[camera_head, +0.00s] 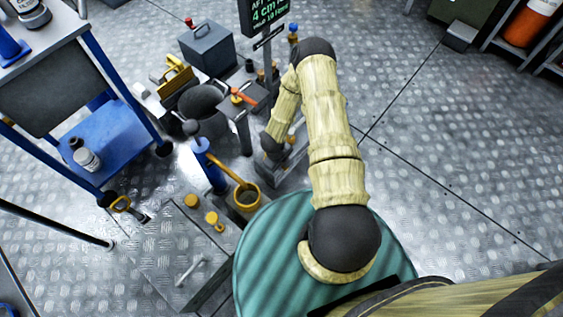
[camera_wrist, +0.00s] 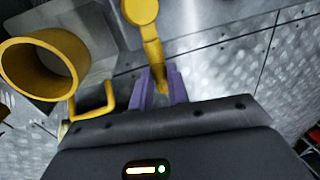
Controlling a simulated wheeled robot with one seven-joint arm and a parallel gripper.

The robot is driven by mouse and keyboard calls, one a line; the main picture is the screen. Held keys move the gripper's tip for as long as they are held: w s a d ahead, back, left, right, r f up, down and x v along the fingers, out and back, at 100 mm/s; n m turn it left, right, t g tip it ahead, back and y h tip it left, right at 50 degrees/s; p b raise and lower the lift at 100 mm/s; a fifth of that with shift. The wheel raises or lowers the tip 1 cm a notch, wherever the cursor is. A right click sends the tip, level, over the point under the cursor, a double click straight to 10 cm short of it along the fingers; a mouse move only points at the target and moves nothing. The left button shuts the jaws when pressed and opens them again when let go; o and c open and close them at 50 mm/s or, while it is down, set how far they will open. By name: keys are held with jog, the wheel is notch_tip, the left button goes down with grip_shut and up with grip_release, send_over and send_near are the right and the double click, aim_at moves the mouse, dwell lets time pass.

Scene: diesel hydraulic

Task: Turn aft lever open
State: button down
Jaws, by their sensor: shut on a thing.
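In the wrist view, my gripper (camera_wrist: 162,82) has its two purple fingers closed around the lower end of a yellow lever (camera_wrist: 150,42). The lever rises from between the fingers to a rounded yellow end at the top edge. No label on it shows. In the head view, my arm bends down to the floor equipment left of centre. The fingers and most of the lever are hidden there. A dark sign (camera_head: 265,14) with green text, partly cut off, reads "AFT" and "4 cm".
A yellow ring (camera_wrist: 42,66) and bent yellow rod (camera_wrist: 95,103) are left of my fingers. In the head view, a blue post (camera_head: 208,165), a red-handled stand (camera_head: 238,108) and a blue cart (camera_head: 112,135) are on the left.

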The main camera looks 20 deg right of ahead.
jog(key=c, duration=1.3)
grip_release()
jog(key=shift+c, duration=0.2)
jog(key=shift+r, duration=0.15)
jog(key=a+r+p, duration=0.1)
jog(key=r+p, duration=0.1)
jog(key=r, duration=0.6)
jog(key=s+a+r+p, duration=0.1)
jog(key=a+r+p, duration=0.1)
jog(key=r, duration=0.6)
jog(key=shift+s+r, duration=0.25)
jog(key=shift+r, duration=0.15)
